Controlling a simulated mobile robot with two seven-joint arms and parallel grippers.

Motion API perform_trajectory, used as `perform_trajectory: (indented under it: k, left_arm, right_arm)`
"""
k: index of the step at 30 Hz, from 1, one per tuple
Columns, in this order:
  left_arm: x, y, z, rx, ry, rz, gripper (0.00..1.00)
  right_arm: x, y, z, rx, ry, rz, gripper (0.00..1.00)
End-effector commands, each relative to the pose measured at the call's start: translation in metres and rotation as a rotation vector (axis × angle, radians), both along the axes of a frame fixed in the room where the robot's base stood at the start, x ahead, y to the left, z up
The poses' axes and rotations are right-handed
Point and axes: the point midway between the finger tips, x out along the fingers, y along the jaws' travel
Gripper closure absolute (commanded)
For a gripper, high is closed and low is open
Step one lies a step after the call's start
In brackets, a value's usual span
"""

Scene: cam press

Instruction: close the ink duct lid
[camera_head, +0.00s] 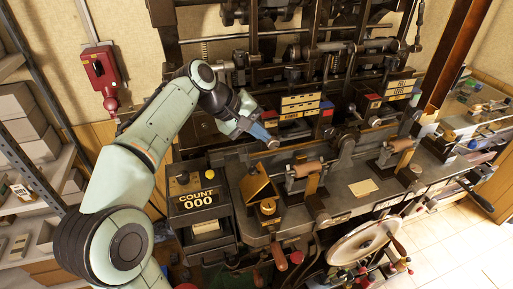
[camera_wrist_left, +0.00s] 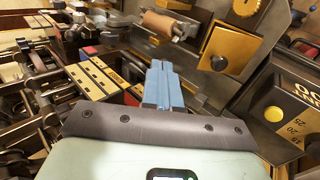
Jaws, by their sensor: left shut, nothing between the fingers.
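A brass-coloured plate (camera_head: 257,182), which looks like the ink duct lid, stands tilted up on the grey press bed, right of the COUNT box. In the left wrist view a brass panel with a round knob (camera_wrist_left: 230,50), apparently the same part, shows at upper right. My left gripper (camera_head: 272,143) is above and behind the plate, apart from it. Its blue fingers (camera_wrist_left: 162,82) are together and empty in the left wrist view. My right gripper is in neither view.
The COUNT box (camera_head: 193,200) stands left of the plate. A wooden roller (camera_head: 307,169) is to its right. Label blocks (camera_head: 300,106) and the press frame stand behind my gripper. A large disc (camera_head: 360,242) is at the front.

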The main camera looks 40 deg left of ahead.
Motion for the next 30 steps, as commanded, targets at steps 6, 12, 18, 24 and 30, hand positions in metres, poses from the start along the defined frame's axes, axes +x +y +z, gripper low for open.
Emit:
perform_trajectory:
  k: [6, 12, 18, 24, 30]
  left_arm:
    - [-0.003, 0.003, 0.014, -0.004, 0.005, 0.001, 1.00]
    - [-0.073, 0.055, -0.019, -0.071, -0.005, -0.019, 1.00]
    - [-0.123, 0.081, -0.023, -0.091, -0.098, -0.063, 1.00]
    - [-0.112, 0.073, -0.034, -0.092, -0.109, -0.073, 1.00]
    - [-0.085, 0.057, -0.062, -0.093, -0.107, -0.072, 1.00]
  right_arm:
    - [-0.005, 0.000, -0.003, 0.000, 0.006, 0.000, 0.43]
    - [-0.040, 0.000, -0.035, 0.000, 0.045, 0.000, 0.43]
    - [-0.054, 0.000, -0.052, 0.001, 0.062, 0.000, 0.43]
    - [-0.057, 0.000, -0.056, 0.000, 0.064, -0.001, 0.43]
    - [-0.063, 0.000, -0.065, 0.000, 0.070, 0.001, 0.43]
